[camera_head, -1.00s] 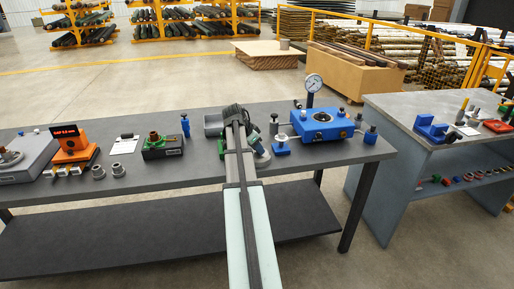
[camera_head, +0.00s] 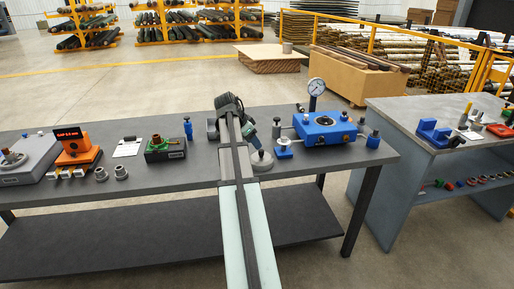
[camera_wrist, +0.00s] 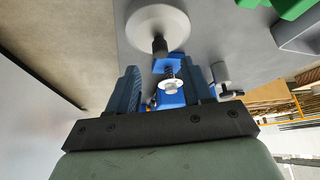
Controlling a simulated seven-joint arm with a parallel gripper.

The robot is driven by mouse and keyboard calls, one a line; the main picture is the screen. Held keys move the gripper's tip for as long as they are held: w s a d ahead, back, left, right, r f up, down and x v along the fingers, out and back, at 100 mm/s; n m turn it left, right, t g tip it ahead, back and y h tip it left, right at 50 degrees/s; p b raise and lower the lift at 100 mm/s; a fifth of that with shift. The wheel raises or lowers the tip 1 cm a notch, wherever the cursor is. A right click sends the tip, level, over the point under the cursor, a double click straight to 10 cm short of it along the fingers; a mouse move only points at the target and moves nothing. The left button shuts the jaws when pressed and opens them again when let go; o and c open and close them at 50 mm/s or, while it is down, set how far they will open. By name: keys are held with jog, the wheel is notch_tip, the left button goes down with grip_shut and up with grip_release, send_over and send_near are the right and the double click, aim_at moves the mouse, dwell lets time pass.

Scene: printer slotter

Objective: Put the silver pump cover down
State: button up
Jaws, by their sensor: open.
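The silver pump cover (camera_head: 261,161) is a round grey disc on the dark grey workbench (camera_head: 205,170), just right of my arm. In the wrist view the cover (camera_wrist: 150,22) shows at the top, with a dark knob standing up from its middle. My gripper (camera_head: 254,142) is close above the cover in the head view. In the wrist view my gripper (camera_wrist: 163,78) has its two blue-grey fingers spread apart with nothing held between them. The cover lies beyond the fingertips, apart from them. My arm hides part of the bench.
A blue pump body (camera_head: 325,130) with a pressure gauge (camera_head: 316,87) stands to the right, with small blue parts around it. A green and black fixture (camera_head: 164,149) and two grey rings (camera_head: 120,172) are to the left. A green part (camera_wrist: 290,8) is near the cover.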

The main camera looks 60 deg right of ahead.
jog(key=v, duration=0.5)
jog(key=shift+r, duration=0.1)
